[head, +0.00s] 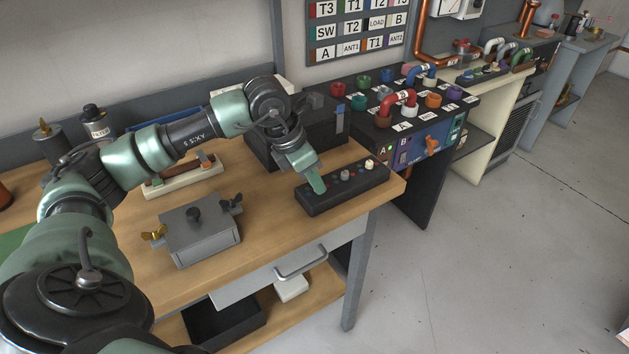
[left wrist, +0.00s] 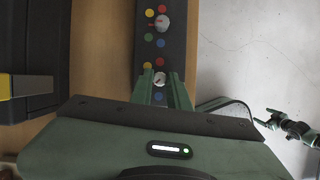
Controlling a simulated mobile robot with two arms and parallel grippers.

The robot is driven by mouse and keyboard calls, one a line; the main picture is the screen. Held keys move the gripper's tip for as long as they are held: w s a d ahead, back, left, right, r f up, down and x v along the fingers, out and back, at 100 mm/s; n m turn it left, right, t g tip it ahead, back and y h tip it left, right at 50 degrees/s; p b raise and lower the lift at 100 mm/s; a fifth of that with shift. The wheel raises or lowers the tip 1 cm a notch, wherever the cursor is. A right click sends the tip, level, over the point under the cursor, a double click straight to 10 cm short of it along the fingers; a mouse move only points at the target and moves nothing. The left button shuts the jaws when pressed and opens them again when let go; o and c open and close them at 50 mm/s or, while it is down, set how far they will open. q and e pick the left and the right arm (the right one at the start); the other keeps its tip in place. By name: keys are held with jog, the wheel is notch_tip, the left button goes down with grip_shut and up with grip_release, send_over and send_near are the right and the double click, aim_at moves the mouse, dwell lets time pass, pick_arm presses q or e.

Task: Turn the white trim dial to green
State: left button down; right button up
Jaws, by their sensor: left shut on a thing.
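A long black control box (head: 322,202) lies near the right end of the wooden bench. My left gripper (head: 319,186) points down at its left part and hides what is there in the head view. In the left wrist view the fingers (left wrist: 162,92) are shut on a pale dial (left wrist: 159,78), with coloured dots around it. I cannot read where its pointer stands. Another dial (left wrist: 162,20) sits farther along the box, beside yellow, red, green and blue dots. A cream-white knob (head: 371,166) stands at the box's right end in the head view.
A grey metal box (head: 201,238) with knobs stands left of the control box. A dark case (head: 282,146) stands behind it. A rack (head: 438,104) with coloured sockets and pipes is at the right. Part of a green arm (left wrist: 295,130), seemingly mine, shows in the left wrist view.

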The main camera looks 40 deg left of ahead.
dwell(0.3)
pick_arm(q)
jog(key=c, duration=1.3)
grip_release()
jog(key=shift+c, duration=0.2)
jog(key=shift+r, duration=0.15)
jog(key=b+v, duration=0.1)
jog(key=v, duration=0.6)
jog(key=shift+s+r, duration=0.2)
jog(key=shift+r, duration=0.05)
jog(key=shift+a, duration=0.1)
jog(key=shift+f, duration=0.1)
